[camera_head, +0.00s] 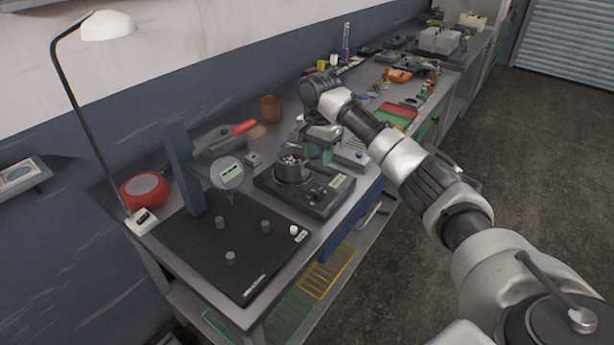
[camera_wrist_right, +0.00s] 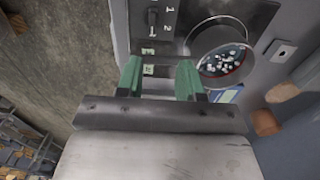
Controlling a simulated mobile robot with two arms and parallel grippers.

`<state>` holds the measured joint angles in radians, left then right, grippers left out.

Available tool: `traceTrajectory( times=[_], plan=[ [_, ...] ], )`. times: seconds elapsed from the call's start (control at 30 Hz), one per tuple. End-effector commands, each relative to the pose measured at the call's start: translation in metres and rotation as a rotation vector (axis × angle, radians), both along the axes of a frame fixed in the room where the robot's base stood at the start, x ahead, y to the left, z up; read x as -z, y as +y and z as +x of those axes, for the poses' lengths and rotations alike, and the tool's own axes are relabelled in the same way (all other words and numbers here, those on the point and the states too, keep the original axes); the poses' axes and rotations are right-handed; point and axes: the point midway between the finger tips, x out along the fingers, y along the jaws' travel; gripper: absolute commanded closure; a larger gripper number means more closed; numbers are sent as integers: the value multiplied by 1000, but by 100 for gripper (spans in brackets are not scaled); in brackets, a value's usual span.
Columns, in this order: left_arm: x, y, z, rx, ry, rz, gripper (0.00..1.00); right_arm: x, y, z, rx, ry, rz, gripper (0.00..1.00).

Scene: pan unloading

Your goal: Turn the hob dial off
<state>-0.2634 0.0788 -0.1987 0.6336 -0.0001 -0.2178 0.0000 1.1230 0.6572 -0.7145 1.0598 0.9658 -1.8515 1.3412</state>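The black hob (camera_head: 275,191) stands on the bench with a dark pan (camera_head: 291,173) on it. Small dark controls (camera_head: 318,194) show on its top at the near right. In the right wrist view a black dial (camera_wrist_right: 152,17) stands on the panel beside the marks 1 and 2, and the pan (camera_wrist_right: 222,56) holds several small pale pieces. My right gripper (camera_head: 319,153) is above the hob's far right side, behind the pan. Its green fingers (camera_wrist_right: 160,80) are apart with nothing between them, and the dial is beyond them. My left gripper is out of view.
A black mat (camera_head: 262,252) with several small grey pieces lies nearer on the bench. A lamp (camera_head: 107,27), a red round object (camera_head: 145,190) and a brown cup (camera_head: 270,108) stand toward the wall. A grey device (camera_head: 351,157) sits right of my gripper.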

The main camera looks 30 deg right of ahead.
Motion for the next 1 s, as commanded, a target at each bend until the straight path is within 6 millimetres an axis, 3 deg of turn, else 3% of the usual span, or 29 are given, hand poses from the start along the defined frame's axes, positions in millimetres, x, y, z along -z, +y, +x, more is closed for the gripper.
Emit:
traceTrajectory(
  times=[0.07,0.3,0.37,0.47,0.73,1.0],
  plan=[
    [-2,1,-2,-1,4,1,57,6,-1,0,3,2,0,63],
    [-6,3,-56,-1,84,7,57,49,0,-2,0,4,-1,63],
    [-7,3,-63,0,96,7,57,61,0,-2,0,4,-1,63],
    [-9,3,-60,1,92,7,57,78,1,-2,0,2,0,63],
    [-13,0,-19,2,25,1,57,103,1,-2,-2,0,-1,63],
    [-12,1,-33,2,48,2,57,105,1,-1,-3,-1,-1,63]
  ],
)
